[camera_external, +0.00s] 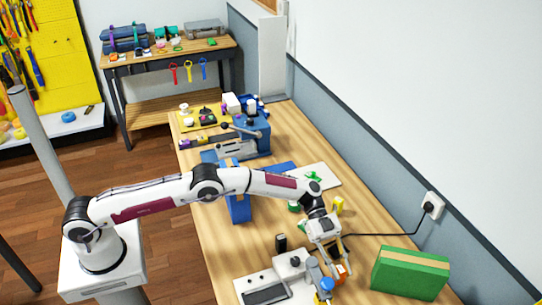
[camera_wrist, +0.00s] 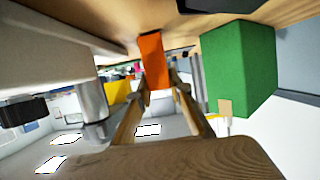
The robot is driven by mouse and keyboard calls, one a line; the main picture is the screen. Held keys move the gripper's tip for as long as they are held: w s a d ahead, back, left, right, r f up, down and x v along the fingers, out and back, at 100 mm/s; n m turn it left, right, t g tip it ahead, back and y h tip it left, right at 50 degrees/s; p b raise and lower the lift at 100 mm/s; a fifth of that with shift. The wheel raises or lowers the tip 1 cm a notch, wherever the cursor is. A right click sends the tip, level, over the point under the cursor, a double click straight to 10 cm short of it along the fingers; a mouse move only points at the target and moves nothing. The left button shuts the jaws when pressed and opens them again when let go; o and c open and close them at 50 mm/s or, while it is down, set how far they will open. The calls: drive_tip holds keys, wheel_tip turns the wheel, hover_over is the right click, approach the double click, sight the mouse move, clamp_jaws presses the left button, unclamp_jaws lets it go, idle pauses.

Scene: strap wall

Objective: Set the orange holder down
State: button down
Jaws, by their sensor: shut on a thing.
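The orange holder (camera_external: 341,275) is near the front of the wooden table in the external view, just left of the green box. My gripper (camera_external: 334,264) reaches down over it from above. In the wrist view the orange holder (camera_wrist: 153,62) sits between the tips of my two fingers, and my gripper (camera_wrist: 158,85) is shut on it. The holder's far side is hidden. It is at or close to the wooden table (camera_external: 262,240), but I cannot tell whether it touches.
A green box (camera_external: 410,272) stands to the right and also shows in the wrist view (camera_wrist: 238,65). A white device (camera_external: 292,262) and a blue-topped item (camera_external: 325,284) are close on the left. A black cable (camera_external: 385,234) runs to the wall socket.

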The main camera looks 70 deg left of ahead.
drive_tip(key=shift+f, duration=0.1)
drive_tip(key=c, duration=1.8)
unclamp_jaws()
drive_tip(key=v, duration=1.2)
drive_tip(key=shift+r, duration=0.2)
